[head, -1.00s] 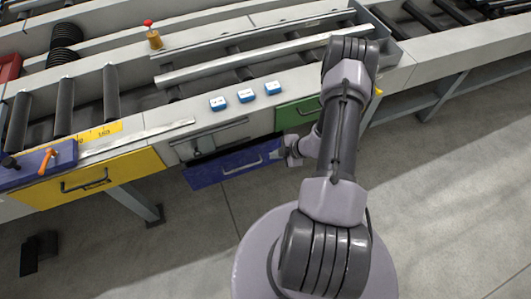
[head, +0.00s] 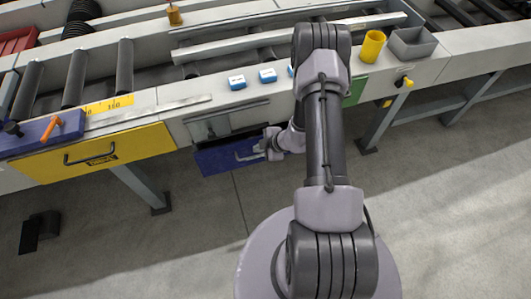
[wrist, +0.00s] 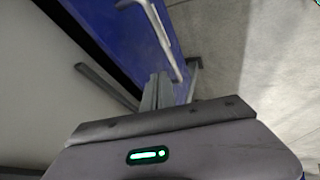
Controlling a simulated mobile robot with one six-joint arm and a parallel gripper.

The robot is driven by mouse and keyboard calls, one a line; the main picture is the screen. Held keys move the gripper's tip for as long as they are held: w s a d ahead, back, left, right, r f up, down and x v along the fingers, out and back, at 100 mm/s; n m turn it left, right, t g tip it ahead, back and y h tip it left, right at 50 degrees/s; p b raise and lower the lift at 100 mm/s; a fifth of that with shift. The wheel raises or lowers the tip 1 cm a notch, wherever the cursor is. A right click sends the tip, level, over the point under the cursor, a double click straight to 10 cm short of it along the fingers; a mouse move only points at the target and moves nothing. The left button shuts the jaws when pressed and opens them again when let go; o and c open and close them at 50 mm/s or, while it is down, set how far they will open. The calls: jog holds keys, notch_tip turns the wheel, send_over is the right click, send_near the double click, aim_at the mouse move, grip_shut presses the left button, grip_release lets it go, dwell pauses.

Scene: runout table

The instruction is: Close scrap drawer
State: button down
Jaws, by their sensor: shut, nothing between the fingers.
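A blue drawer (head: 222,160) stands pulled out below the table's edge, with a dark gap above its front. It is the only drawer seen open; no name on it can be read. Its metal handle (wrist: 166,40) shows in the wrist view along the blue front. My gripper (head: 262,150) is at the right end of the blue front, by the handle. In the wrist view my gripper's fingers (wrist: 157,90) are together and empty, close to the front near the handle's lower end. I cannot tell whether they touch it.
A yellow drawer (head: 95,155) is shut at the left, and a green front (head: 355,91) is partly hidden by my arm. Blue-and-white blocks (head: 237,82), a yellow cup (head: 372,46) and a grey bin (head: 413,43) stand on the table. A table leg (head: 142,188) is left of the drawer.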

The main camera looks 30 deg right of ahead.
jog(key=shift+w+d+r+b, duration=0.1)
jog(key=shift+w+d+b, duration=0.1)
jog(key=shift+w, duration=0.45)
jog(key=shift+w+d+b, duration=0.1)
jog(key=shift+w+d, duration=0.05)
jog(key=shift+w, duration=0.45)
